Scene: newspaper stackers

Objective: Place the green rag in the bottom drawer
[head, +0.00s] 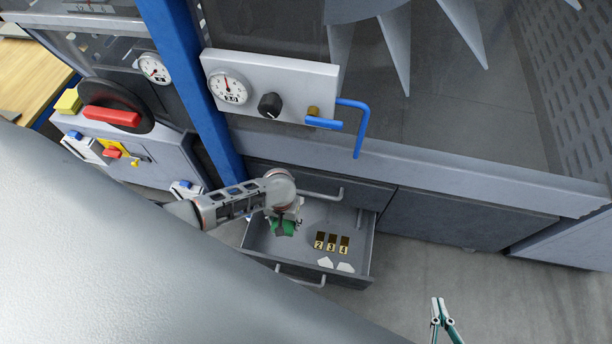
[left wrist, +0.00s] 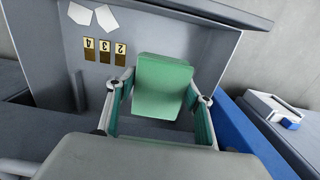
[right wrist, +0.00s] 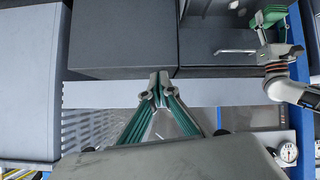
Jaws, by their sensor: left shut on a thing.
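The green rag (head: 284,228) is a small folded block held in my left gripper (head: 290,222), over the open bottom drawer (head: 290,258). In the left wrist view the rag (left wrist: 163,85) sits between both fingers, with the drawer's grey floor (left wrist: 195,40) behind it. I cannot tell whether the rag touches the floor. The rag (right wrist: 270,16) and left gripper also show at the upper right of the right wrist view. My right gripper (head: 442,318) is away to the right of the drawer; its fingertips (right wrist: 160,88) are together and empty.
The drawer holds several black-and-gold number tags (head: 331,243) and white pieces (head: 335,265). A closed drawer with a handle (head: 322,195) is above it. A blue post (head: 200,95) and a panel with a gauge and blue lever (head: 355,130) stand nearby.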

